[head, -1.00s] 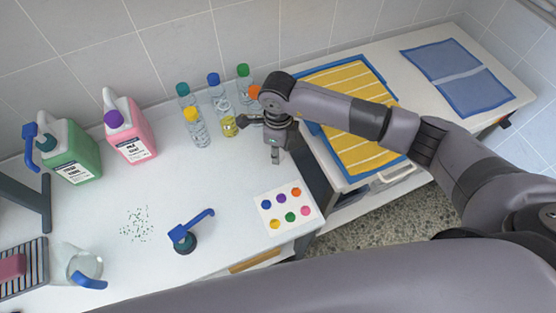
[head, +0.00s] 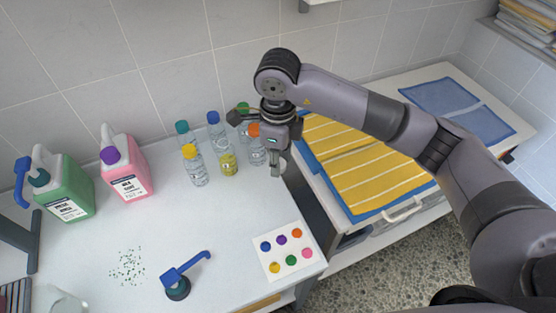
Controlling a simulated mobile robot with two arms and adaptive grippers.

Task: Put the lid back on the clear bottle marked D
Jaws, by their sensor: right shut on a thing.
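A group of small clear bottles stands at the back of the counter. Their caps are teal (head: 182,127), blue (head: 213,117), green (head: 243,108), yellow (head: 189,151) and orange (head: 254,130). A bottle with a yellow band (head: 228,163) stands among them, with no coloured cap visible on it. I cannot read any letter D. My right gripper (head: 281,164) is shut, just right of the orange-capped bottle (head: 257,152) in the picture and partly over it. What it holds is hidden or too small to make out. My left gripper is not in view.
Green (head: 66,190) and pink (head: 128,172) jugs stand at the left. A blue-handled tool (head: 178,285), scattered specks (head: 128,266) and a dotted card (head: 285,250) lie on the counter (head: 215,222). Striped yellow towels (head: 370,180) lie at the right. The counter's middle is clear.

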